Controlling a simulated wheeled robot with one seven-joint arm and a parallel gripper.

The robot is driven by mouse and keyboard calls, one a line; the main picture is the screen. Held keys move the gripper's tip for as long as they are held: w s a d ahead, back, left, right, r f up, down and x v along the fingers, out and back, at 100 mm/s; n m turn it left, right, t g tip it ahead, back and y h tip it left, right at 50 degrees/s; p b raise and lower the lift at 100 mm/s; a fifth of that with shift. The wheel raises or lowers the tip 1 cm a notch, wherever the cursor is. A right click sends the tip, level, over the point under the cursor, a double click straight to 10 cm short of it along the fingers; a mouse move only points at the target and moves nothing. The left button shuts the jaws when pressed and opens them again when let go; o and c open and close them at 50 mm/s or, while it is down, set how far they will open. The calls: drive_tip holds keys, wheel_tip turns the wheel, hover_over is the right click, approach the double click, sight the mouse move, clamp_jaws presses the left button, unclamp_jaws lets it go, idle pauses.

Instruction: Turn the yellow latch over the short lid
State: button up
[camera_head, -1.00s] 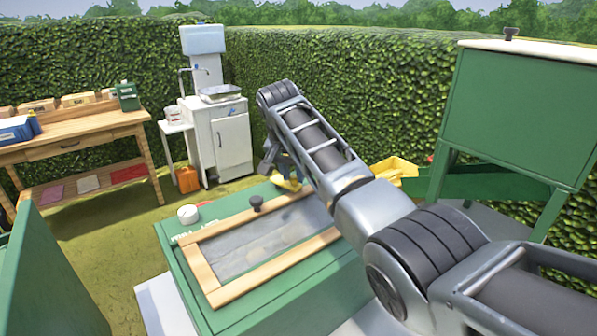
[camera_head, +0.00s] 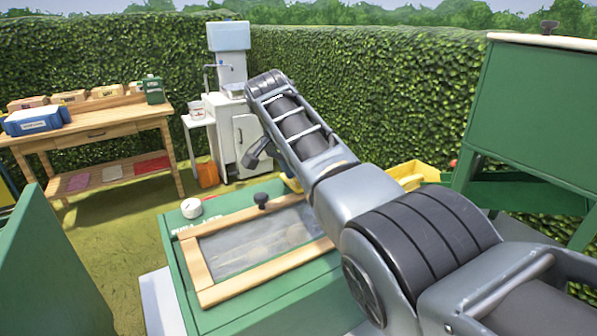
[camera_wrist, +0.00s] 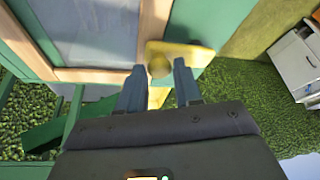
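The yellow latch (camera_wrist: 190,54) is a flat yellow bar with a round knob, at the edge of the green box in the wrist view. A small yellow part of it (camera_head: 291,183) shows beside my arm in the head view. My gripper (camera_wrist: 159,68) is open, its two dark fingertips either side of the knob; I cannot tell whether they touch it. A wood-framed glass lid (camera_wrist: 85,75) lies left of the latch. In the head view a wood-framed lid (camera_head: 207,290) with a black knob lies closed on the green box. My arm hides the box's right side.
A white round jar (camera_head: 191,208) stands on the box's back left corner. A green panel (camera_head: 60,270) rises at the left and a tall green cabinet (camera_head: 535,110) at the right. A wooden bench (camera_head: 95,135) and white sink unit (camera_head: 233,135) stand behind, with grass between.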

drive_tip(key=o, duration=0.3)
drive_tip(key=b+v, duration=0.1)
drive_tip(key=v, duration=0.6)
drive_tip(key=shift+s+r, duration=0.2)
drive_tip(key=shift+r, duration=0.15)
drive_tip(key=shift+a, duration=0.1)
